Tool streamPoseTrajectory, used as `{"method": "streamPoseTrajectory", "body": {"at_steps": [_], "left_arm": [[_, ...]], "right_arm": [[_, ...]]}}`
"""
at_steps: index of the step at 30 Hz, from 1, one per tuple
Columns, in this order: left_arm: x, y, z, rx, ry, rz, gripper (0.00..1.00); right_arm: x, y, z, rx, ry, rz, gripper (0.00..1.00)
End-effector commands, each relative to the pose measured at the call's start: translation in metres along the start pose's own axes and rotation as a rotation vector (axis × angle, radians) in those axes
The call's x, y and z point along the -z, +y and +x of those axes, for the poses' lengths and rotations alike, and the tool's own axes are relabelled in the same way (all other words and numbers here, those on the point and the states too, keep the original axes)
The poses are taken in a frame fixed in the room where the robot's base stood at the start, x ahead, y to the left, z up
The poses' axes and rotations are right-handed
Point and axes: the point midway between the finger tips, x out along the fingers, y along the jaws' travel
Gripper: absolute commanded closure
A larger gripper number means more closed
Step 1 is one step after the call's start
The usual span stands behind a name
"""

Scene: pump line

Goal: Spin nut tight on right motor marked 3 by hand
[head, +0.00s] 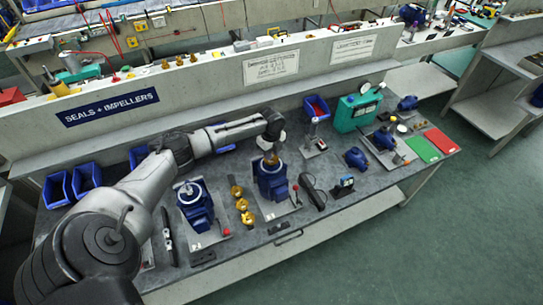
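The right blue motor (272,182) stands upright on a grey plate (271,213) near the middle of the bench. The mark on its plate is too small to read surely. A brass-coloured piece, probably the nut (271,159), shows at the top of this motor. My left arm reaches in from the left, and my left gripper (270,148) points down just over the motor top. Its fingers are too small and hidden to tell whether they are open, shut or touching the brass piece. My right gripper is not in view.
A second blue motor (195,207) stands to the left on its own plate. Several brass fittings (242,204) lie between the motors. A black hand tool (312,190) and a small meter (343,186) lie to the right. A teal case (357,112) stands further back.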

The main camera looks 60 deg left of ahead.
Motion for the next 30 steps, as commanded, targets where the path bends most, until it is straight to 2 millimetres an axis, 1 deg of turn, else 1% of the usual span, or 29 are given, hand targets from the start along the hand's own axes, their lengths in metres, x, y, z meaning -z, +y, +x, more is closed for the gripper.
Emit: {"method": "streamPoseTrajectory", "body": {"at_steps": [11,26,30], "left_arm": [[0.0,0.0001,-0.0007,0.0,0.0,0.0,0.69],[-0.0001,0.0003,0.0002,-0.001,0.0,0.0,0.69],[0.0,0.0003,0.0001,0.0,0.0,0.0,0.81]], "right_arm": [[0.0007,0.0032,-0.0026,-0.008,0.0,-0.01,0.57],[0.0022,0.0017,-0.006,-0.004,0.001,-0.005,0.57],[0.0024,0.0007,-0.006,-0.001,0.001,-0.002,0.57]]}}
